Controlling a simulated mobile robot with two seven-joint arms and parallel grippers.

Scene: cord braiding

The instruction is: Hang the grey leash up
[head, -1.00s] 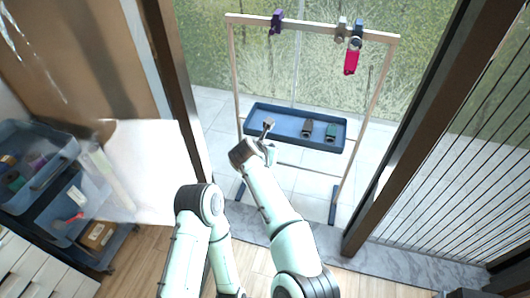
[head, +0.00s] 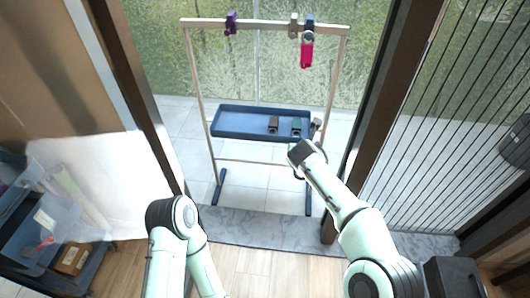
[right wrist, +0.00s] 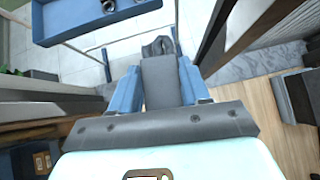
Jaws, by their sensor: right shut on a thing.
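The grey leash (right wrist: 159,82) sits between the blue fingers of my right gripper (right wrist: 160,72), which is shut on it, in the right wrist view. In the head view a small grey end of the leash (head: 316,124) shows beyond my right wrist, at the right end of the blue tray. The wrist hides most of the fingers there. The wooden rack's top bar (head: 262,24) is well above the gripper in the picture. My left arm is bent at the lower left, and its gripper is out of view.
A purple piece (head: 231,23), a grey piece (head: 294,26) and a blue piece with a pink item (head: 307,55) hang on the bar. The blue tray (head: 232,112) holds a brown-grey item (head: 273,124) and a green one (head: 297,125). The bar's middle is free.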

